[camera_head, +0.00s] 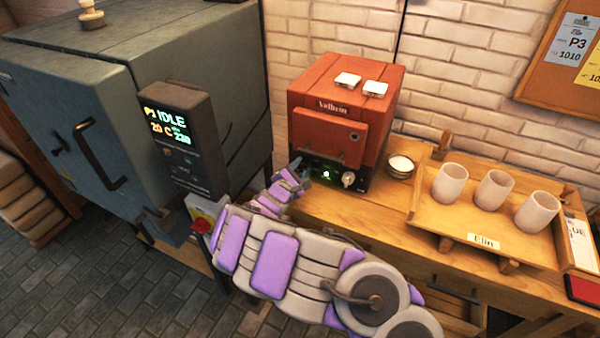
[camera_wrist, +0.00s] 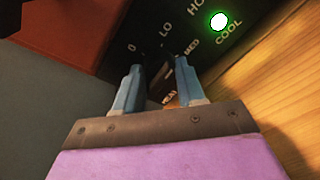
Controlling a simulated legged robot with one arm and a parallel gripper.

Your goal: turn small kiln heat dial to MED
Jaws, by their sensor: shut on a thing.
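The small kiln (camera_head: 312,88) is a red-orange box on the wooden bench, with a dark control panel along its lower front. My gripper (camera_head: 297,172) is at the left end of that panel. In the wrist view my gripper (camera_wrist: 158,72) has its two blue fingers shut around the dark heat dial (camera_wrist: 156,68). The panel (camera_wrist: 120,62) reads 0, LO and MED around the dial, with HEAT below it. MED is beside the right fingertip. The dial's pointer is too dark and covered to read. A light glows green by COOL.
A pale knob (camera_head: 348,179) sits right of the green light. A small bowl (camera_head: 400,166) and a wooden tray (camera_head: 428,221) with three cups are to the right. A large grey kiln (camera_head: 60,120) stands close on the left. White pieces (camera_head: 375,89) lie on the small kiln.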

